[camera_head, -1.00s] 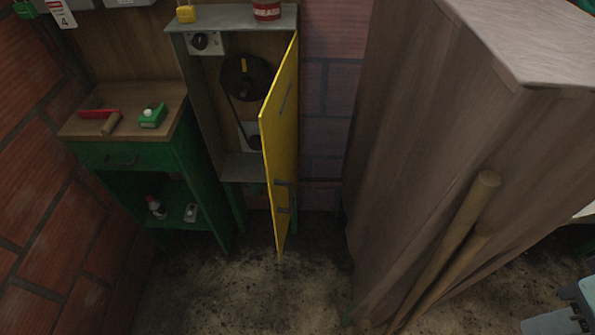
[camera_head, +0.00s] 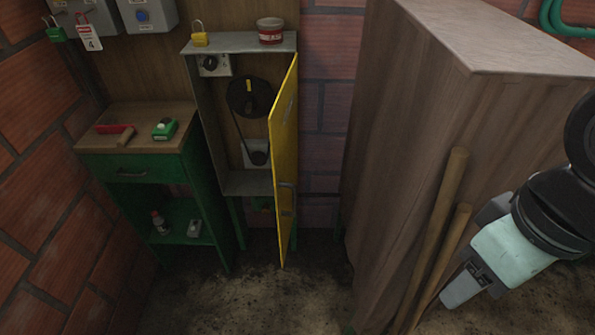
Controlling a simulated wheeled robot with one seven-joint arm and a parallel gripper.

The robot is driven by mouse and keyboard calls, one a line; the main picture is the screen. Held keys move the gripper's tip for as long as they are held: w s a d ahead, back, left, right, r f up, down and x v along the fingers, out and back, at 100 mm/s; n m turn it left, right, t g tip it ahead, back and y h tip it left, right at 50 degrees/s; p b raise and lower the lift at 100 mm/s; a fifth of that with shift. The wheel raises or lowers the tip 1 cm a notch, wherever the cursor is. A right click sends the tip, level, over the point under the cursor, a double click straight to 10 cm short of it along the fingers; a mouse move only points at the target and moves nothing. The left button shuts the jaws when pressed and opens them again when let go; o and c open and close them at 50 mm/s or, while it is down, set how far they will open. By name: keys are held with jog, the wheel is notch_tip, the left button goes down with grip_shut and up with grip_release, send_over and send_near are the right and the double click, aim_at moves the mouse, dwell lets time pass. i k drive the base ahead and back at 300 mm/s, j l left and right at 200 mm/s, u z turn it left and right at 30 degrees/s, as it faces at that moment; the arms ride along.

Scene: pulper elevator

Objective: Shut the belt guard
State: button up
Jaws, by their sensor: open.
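The belt guard (camera_head: 284,165) is a tall yellow door on the right side of a grey open-front cabinet (camera_head: 245,184). It stands open, swung outward and seen nearly edge-on. A small grey handle (camera_head: 287,186) shows low on it. Inside the cabinet, a black upper pulley (camera_head: 249,96), a lower pulley (camera_head: 258,154) and a belt are exposed. My gripper (camera_head: 449,302) is at the lower right, in front of the wooden cupboard, well apart from the guard. It is open and nothing shows in it; its fingertips are seen only partly.
A big wooden cupboard (camera_head: 400,120) and two leaning poles (camera_head: 440,225) stand at right. A green bench (camera_head: 145,168) with small tools stands left. A yellow padlock (camera_head: 200,38) and red tin (camera_head: 270,32) sit on the cabinet. Bare floor (camera_head: 250,300) lies in front.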

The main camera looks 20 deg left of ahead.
aim_at(283, 119)
jog(key=k+l+u, duration=0.1)
jog(key=u, duration=0.25)
jog(key=k+l+u, duration=0.1)
jog(key=u, duration=0.25)
jog(key=k+l+u, duration=0.15)
jog(key=u, duration=0.2)
jog(key=i+j, duration=0.4)
jog(key=i, duration=0.15)
jog(key=i+j, duration=0.45)
jog(key=i, duration=0.1)
